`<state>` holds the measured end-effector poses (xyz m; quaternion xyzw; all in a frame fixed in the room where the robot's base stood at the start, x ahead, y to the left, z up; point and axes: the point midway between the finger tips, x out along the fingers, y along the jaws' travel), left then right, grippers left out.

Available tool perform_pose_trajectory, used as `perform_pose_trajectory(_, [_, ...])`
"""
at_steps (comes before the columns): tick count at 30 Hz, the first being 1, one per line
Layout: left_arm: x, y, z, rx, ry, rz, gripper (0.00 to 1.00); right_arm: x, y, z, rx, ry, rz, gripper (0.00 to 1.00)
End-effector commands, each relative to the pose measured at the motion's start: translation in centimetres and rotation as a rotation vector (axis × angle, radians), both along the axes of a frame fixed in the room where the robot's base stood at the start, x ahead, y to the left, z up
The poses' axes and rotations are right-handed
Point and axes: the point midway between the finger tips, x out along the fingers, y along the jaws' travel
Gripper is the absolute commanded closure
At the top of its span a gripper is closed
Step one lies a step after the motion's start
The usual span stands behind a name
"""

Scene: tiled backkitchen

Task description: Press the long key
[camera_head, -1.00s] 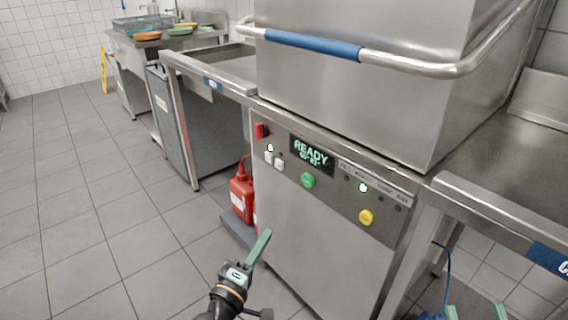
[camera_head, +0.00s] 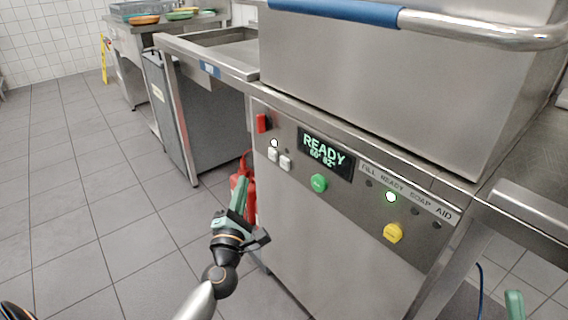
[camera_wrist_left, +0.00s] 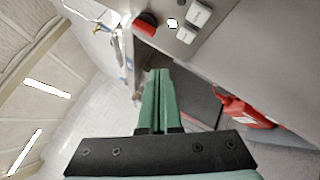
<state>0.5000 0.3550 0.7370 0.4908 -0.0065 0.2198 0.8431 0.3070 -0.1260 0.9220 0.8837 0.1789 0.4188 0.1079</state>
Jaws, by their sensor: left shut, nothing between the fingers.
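The machine's front panel (camera_head: 345,205) carries two small white keys side by side, a left one (camera_head: 272,154) and a right one (camera_head: 285,163). Their labels are too small to read, so I cannot tell which is the long key. In the left wrist view the white keys (camera_wrist_left: 192,25) are at the top, beyond the fingertips. My left gripper (camera_head: 240,182) is shut and empty, its green fingers pointing up, below and left of the keys and apart from the panel. The fingers show together in the wrist view (camera_wrist_left: 158,75). Only a green fingertip of my right gripper (camera_head: 514,304) shows at lower right.
The panel also has a red switch (camera_head: 262,123), a READY display (camera_head: 326,153), a green button (camera_head: 318,183) and a yellow button (camera_head: 393,233). A red canister (camera_head: 250,195) stands behind my left gripper. A blue-sleeved handle (camera_head: 335,10) crosses above. Open floor lies left.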

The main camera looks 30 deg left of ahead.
Motion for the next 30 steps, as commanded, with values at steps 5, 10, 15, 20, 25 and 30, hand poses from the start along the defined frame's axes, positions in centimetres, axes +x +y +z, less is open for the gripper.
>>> perform_pose_trajectory(5, [0.1, -0.1, 0.0, 0.001, 0.000, -0.001, 1.00, 0.0, 0.0, 0.0, 0.000, 0.001, 0.000, 0.34])
perform_pose_trajectory(10, [1.2, -0.5, 0.0, 0.000, 0.000, -0.001, 1.00, 0.0, 0.0, -0.2, 0.001, 0.003, 0.001, 0.34])
perform_pose_trajectory(15, [3.4, -1.5, -0.1, 0.002, -0.001, -0.002, 1.00, 0.1, 0.0, -0.6, 0.003, 0.005, 0.003, 0.34])
perform_pose_trajectory(20, [5.5, -2.4, -0.1, 0.001, -0.001, -0.002, 1.00, 0.1, 0.0, -1.1, 0.008, 0.010, 0.006, 0.34])
perform_pose_trajectory(25, [7.2, -3.0, -0.1, 0.002, 0.001, -0.002, 1.00, 0.1, 0.0, -1.2, 0.012, 0.012, 0.010, 0.34])
perform_pose_trajectory(30, [8.0, -3.4, 0.0, 0.002, 0.001, -0.002, 1.00, 0.1, 0.1, -1.3, 0.013, 0.013, 0.013, 0.34])
